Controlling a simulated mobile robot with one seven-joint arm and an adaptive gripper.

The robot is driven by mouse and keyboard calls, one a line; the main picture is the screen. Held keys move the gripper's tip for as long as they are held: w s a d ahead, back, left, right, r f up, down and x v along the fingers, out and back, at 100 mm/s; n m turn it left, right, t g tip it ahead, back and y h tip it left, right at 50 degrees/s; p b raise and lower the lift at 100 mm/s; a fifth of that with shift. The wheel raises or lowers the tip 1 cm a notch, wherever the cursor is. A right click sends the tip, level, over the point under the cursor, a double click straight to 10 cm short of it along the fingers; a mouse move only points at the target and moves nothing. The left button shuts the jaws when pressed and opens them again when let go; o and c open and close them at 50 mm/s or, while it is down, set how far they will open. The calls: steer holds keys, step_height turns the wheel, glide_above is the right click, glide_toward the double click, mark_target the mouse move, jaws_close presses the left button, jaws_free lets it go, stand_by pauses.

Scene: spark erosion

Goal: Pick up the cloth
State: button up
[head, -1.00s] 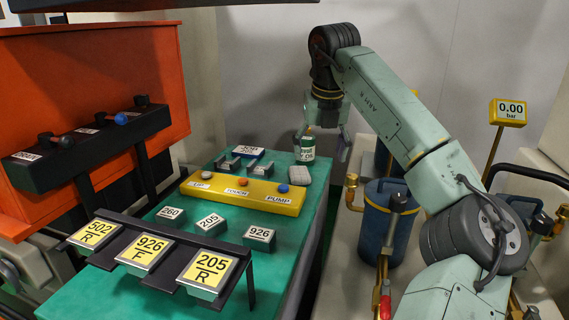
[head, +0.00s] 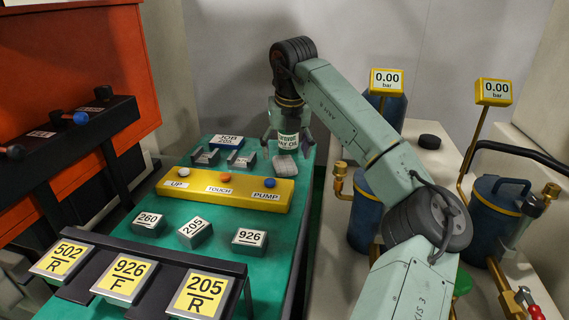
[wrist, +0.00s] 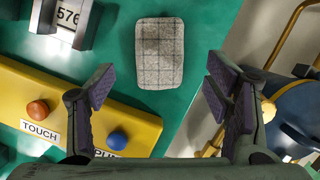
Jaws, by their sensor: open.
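The cloth (wrist: 159,53) is a grey, checked, rounded pad lying flat on the green bench top. In the head view the cloth (head: 285,167) lies beyond the right end of the yellow panel. My gripper (wrist: 160,88) is open with nothing between its fingers, its two purple-padded fingertips apart. In the wrist view the cloth lies ahead of the fingers, midway between them, and is fully visible. In the head view my gripper (head: 286,143) hangs just above and behind the cloth, not visibly touching it.
The yellow button panel (head: 222,190) sits close to the cloth. A metal block marked 576 (wrist: 60,25) is at upper left. Blue tanks (head: 493,222) stand to the right.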

mark_target(285, 161)
steer(key=p+x, duration=0.1)
steer(key=x, duration=0.3)
steer(key=shift+w, duration=0.15)
steer(key=shift+c, duration=0.3)
steer(key=c, duration=1.2)
steer(key=shift+r, duration=0.1)
